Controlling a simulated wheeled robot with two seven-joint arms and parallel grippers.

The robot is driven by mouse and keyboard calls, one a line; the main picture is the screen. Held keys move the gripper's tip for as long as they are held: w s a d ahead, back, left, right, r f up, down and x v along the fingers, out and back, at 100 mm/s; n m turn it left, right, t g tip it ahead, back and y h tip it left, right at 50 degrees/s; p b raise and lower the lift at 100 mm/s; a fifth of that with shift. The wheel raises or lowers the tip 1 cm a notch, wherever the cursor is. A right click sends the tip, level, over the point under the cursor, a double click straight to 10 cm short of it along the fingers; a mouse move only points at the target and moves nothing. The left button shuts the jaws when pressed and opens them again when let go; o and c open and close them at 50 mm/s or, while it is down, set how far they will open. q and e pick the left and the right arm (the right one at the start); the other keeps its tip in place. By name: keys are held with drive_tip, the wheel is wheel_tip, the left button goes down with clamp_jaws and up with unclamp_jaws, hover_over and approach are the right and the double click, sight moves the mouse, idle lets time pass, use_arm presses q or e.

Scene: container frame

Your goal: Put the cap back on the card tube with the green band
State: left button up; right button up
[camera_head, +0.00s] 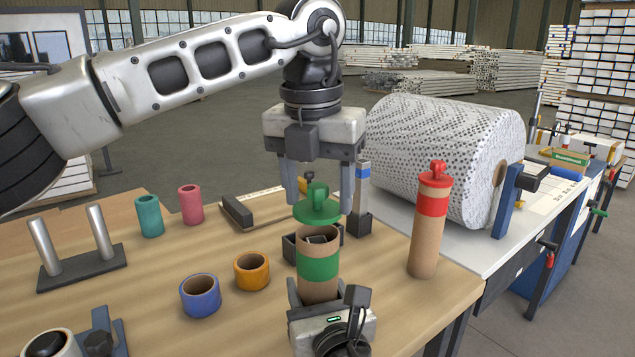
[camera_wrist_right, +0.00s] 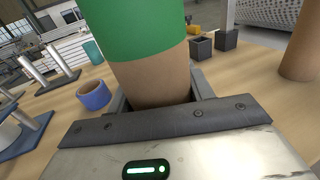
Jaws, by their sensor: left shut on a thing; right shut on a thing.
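The card tube with the green band (camera_head: 318,262) stands upright near the front of the table, its mouth open and its dark inside showing. My right gripper (camera_head: 322,294) is shut around its lower part. In the right wrist view the tube (camera_wrist_right: 150,75) rises from between my fingers, its top out of frame. The green cap (camera_head: 317,211), a disc with a knob, is just above the tube's mouth, apart from it as far as I can see. My left gripper (camera_head: 320,192) comes from above and is shut on the cap's knob.
A capped tube with a red band (camera_head: 427,225) stands to the right. Blue (camera_head: 200,296), orange (camera_head: 251,271), teal (camera_head: 149,216) and pink (camera_head: 190,205) rings stand to the left. A two-post rack (camera_head: 82,268) is at far left. A large roll (camera_head: 440,150) lies behind.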

use_arm(q)
drive_tip(key=shift+f, duration=0.1)
idle(0.4)
drive_tip(key=shift+f, duration=0.8)
drive_tip(key=shift+f, duration=0.65)
drive_tip(key=o, duration=1)
drive_tip(key=shift+r, duration=0.1)
wheel_tip(320, 180, up, 12)
drive_tip(key=s, duration=0.1)
drive_tip(key=shift+s+a, duration=0.2)
drive_tip(key=shift+a, duration=0.1)
